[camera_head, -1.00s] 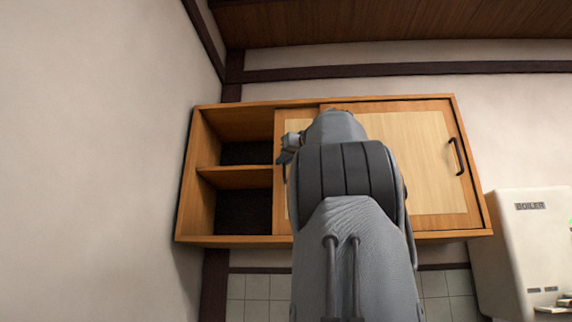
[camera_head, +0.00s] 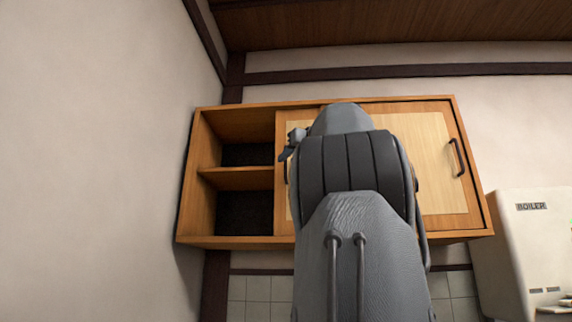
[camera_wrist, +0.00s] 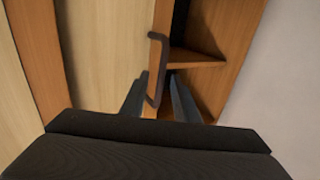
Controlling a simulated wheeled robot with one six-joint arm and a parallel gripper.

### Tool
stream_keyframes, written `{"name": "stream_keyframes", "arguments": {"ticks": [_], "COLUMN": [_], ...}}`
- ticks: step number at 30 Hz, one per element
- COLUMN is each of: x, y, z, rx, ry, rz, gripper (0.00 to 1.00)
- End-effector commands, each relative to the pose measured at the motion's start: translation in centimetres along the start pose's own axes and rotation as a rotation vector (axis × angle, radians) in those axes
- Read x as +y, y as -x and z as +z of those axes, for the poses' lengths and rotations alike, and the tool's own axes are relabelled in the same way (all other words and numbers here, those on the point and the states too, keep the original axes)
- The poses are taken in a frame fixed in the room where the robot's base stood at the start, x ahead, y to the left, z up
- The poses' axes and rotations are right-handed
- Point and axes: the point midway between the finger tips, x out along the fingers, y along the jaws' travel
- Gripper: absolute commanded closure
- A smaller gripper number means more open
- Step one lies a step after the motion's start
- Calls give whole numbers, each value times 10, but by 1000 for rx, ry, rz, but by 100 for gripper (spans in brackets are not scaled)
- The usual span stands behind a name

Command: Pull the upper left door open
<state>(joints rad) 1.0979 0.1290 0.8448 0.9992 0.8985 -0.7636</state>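The upper left door (camera_head: 283,205) of the wooden wall cabinet is a sliding panel, set partly behind the right door (camera_head: 425,150). It stands slid to the right, and the cabinet's left part is open. Most of this door is hidden behind my arm in the head view. Its dark handle (camera_wrist: 153,85) shows in the wrist view, on the door's edge strip beside the opening. My gripper (camera_wrist: 157,85) has its two fingers apart, one on each side of the handle, without clearly pressing on it. In the head view only a bit of the gripper (camera_head: 291,145) shows.
The open left part of the cabinet has a shelf (camera_head: 235,177) and looks empty. A dark handle (camera_head: 457,157) sits on the right door's right side. A white boiler (camera_head: 515,245) hangs at the lower right. A bare wall (camera_head: 100,160) is at the left.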

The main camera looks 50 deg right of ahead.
Motion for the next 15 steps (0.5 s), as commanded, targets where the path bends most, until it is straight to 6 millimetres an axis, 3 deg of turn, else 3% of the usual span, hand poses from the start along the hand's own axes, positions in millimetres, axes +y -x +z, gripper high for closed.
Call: {"name": "stream_keyframes", "arguments": {"ticks": [7,15], "x": [1,1], "y": [38,48], "z": [1,0], "rx": [1,0], "ry": [0,-1], "rz": [3,1], "gripper": [72,72]}}
